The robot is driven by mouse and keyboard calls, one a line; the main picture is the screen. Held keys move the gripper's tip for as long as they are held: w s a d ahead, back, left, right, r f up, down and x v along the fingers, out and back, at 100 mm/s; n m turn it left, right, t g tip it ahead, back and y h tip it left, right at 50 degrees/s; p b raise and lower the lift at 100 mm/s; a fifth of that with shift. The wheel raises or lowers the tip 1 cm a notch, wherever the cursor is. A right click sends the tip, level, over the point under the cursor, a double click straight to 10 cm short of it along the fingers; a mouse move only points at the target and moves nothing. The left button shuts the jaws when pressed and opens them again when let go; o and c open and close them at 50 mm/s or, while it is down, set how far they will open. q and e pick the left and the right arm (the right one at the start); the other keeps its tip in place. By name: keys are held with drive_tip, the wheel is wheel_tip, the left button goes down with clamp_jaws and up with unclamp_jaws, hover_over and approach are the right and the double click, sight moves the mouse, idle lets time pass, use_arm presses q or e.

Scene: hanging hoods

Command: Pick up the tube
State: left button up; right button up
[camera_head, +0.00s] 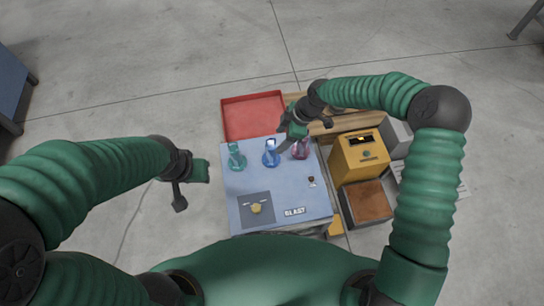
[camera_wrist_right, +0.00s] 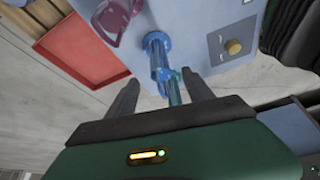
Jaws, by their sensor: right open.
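Three coloured glass tubes stand on top of a blue-grey box (camera_head: 285,187): a teal tube (camera_head: 236,156), a blue tube (camera_head: 271,154) and a magenta tube (camera_head: 301,149). My right gripper (camera_head: 292,133) is open above the box, close to the blue and magenta tubes. In the right wrist view, the open fingers (camera_wrist_right: 161,77) have the blue tube (camera_wrist_right: 156,46) and the teal tube (camera_wrist_right: 174,90) in line between them. The magenta tube (camera_wrist_right: 113,18) is at upper left there. My left gripper (camera_head: 187,182) hangs left of the box; its jaws are unclear.
A red tray (camera_head: 253,111) lies behind the box. A yellow box (camera_head: 360,154) and a bin with brown contents (camera_head: 369,202) stand to its right. The box top carries a yellow knob (camera_head: 256,208) and a small switch.

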sight(273, 145)
drive_tip(key=x, duration=0.2)
drive_tip(key=b+x, duration=0.1)
drive_tip(key=x, duration=0.1)
drive_tip(key=shift+a, duration=0.3)
drive_tip(key=b+x, duration=0.3)
drive_tip(key=x, duration=0.1)
drive_tip(key=shift+d+f, duration=0.15)
drive_tip(key=shift+d, duration=0.15)
drive_tip(key=shift+w+a+f, duration=0.1)
drive_tip(key=shift+a+f, duration=0.1)
drive_tip(key=shift+f, duration=0.1)
use_arm(q)
drive_tip(key=f, duration=0.5)
drive_tip(key=shift+a, duration=0.25)
use_arm(e)
drive_tip(key=shift+a+r, duration=0.15)
drive_tip(key=shift+c, duration=0.9)
clamp_jaws()
